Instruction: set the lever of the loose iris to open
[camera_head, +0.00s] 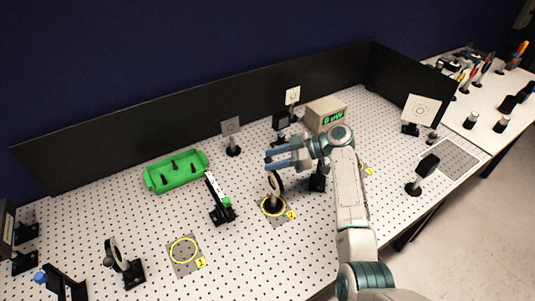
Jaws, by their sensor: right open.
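A dark ring-shaped iris (276,183) stands upright on a short post inside the yellow circle marked 2, near the middle of the board. Its lever is too small to make out. Another ring-shaped mount (115,252) stands at the front left on a black base; I cannot tell which ring is the loose iris. My right gripper (267,161) is open and empty, its blue fingertips pointing left, just above and behind the middle ring in the picture. I cannot tell whether it touches the ring. My left gripper is not in view.
The perforated board (110,210) holds a green tray (176,171), a black mount with a white strip (219,200), a display box (326,115) and several target cards. The yellow circle marked 1 (184,250) is empty. Black panels (130,128) wall the back.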

